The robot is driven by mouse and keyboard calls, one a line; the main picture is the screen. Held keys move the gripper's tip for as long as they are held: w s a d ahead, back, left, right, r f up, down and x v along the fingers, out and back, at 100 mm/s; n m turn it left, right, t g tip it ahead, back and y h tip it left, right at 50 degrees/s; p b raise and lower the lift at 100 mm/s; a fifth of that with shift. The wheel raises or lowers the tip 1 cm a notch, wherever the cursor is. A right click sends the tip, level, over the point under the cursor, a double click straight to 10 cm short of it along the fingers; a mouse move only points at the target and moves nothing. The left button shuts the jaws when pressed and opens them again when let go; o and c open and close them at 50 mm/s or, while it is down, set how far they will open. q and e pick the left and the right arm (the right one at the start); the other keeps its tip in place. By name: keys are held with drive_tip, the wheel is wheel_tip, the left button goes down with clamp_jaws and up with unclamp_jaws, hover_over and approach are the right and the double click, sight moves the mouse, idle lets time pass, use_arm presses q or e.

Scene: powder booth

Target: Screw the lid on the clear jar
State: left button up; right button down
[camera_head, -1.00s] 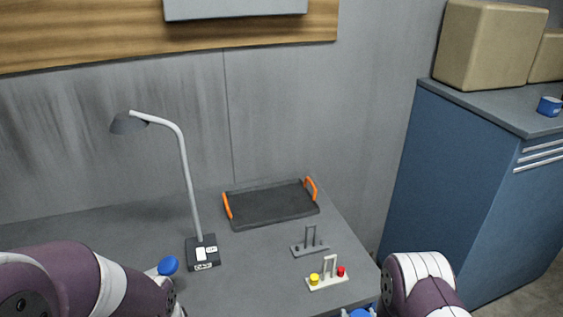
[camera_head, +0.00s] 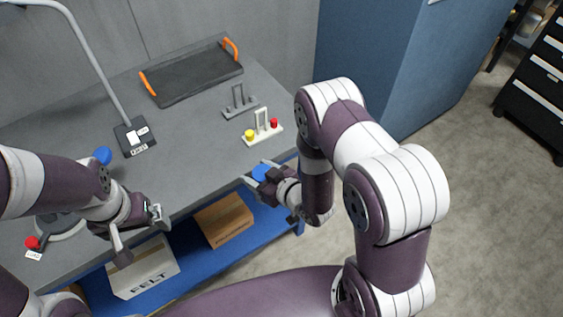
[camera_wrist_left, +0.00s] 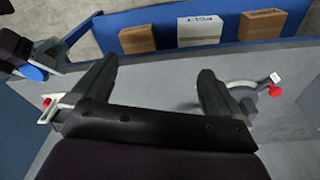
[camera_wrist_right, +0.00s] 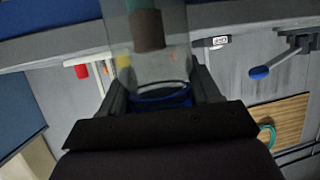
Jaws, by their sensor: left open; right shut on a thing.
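My right gripper (camera_head: 262,188) is shut on the clear jar, in front of the bench edge. In the right wrist view the see-through jar (camera_wrist_right: 175,62) stands out between the fingers, with brown and green showing in or through it. A blue round lid (camera_wrist_right: 165,98) sits at the jar's end nearest the palm; it shows as a blue disc (camera_head: 262,172) in the head view. I cannot tell whether the lid is seated or tight. My left gripper (camera_head: 140,232) is open and empty, its spread fingers (camera_wrist_left: 155,85) apart from the jar.
A lamp base (camera_head: 135,137), orange-handled tray (camera_head: 195,80), and stand with yellow and red knobs (camera_head: 262,133) are on the bench. A blue knob (camera_head: 102,155) is beside my left arm. Boxes (camera_head: 225,220) stand on the blue lower shelf (camera_head: 205,262). A blue cabinet (camera_head: 390,60) is behind.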

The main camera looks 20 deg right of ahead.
drive_tip(key=a, duration=0.1)
drive_tip(key=a+n+g+y, duration=0.1)
drive_tip(key=a, duration=0.1)
drive_tip(key=a+n+y, duration=0.1)
drive_tip(key=shift+s+a, duration=0.15)
drive_tip(key=shift+s, duration=0.1)
use_arm(q)
wheel_tip(320, 180, up, 12)
drive_tip(key=s, duration=0.1)
drive_tip(key=shift+s, duration=0.2)
drive_tip(key=shift+f, duration=0.15)
